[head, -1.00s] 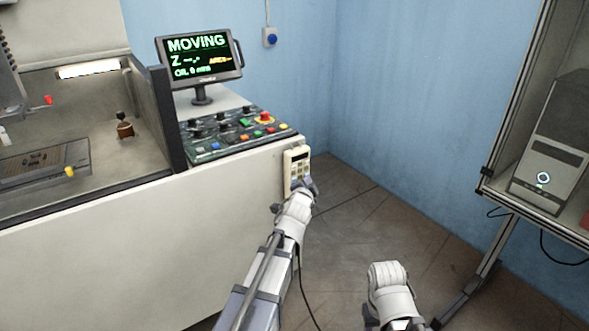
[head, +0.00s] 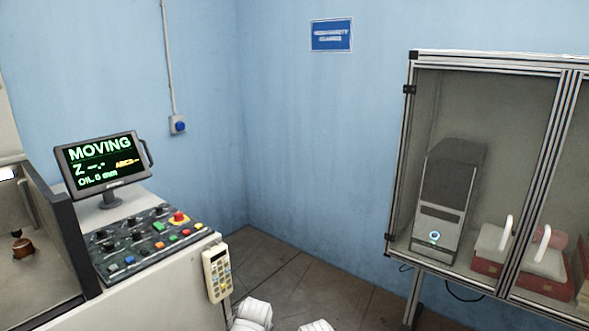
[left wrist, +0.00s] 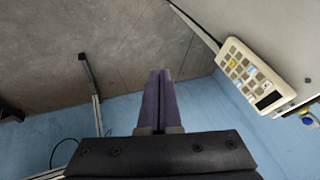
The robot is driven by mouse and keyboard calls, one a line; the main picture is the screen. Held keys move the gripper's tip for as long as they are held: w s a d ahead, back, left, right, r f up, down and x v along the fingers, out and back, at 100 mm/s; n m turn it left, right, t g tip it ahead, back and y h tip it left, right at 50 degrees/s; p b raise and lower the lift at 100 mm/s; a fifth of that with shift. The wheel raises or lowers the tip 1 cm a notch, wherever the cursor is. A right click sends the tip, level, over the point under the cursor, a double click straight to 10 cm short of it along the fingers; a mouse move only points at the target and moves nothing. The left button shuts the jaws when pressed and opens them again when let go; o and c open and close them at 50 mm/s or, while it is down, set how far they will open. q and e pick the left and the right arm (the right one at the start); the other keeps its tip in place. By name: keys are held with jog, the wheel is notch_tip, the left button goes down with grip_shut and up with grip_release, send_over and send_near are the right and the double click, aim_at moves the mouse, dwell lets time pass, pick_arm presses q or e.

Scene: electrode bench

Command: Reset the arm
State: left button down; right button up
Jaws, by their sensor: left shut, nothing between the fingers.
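My left gripper (left wrist: 160,100) shows in the left wrist view with its two purple-grey fingers together and nothing between them. It is apart from the cream handheld keypad (left wrist: 250,74), which hangs on the machine's side to the right in that view. The keypad (head: 216,273) also hangs at the front corner of the machine in the head view. At the bottom edge of the head view only white parts of my arms show, and neither set of fingers is visible there.
The control panel (head: 150,240) has several knobs and buttons. The monitor (head: 104,165) reads MOVING. A framed cabinet (head: 484,62) at the right holds a computer tower (head: 446,200) and red-and-white boxes (head: 520,262). Open floor (head: 300,285) lies between machine and cabinet.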

pick_arm(q)
jog(key=s+d+r+n+g+p, duration=0.1)
jog(key=s+d+r+g+p, duration=0.1)
jog(key=s, duration=0.7)
jog(key=s+d+r+g+p, duration=0.3)
jog(key=s+g, duration=0.1)
jog(key=s, duration=0.4)
jog(key=shift+s+n+g+p, duration=0.3)
jog(key=shift+s+n+p, duration=0.1)
pick_arm(e)
notch_tip(320, 180, up, 8)
jog(key=shift+r, duration=0.1)
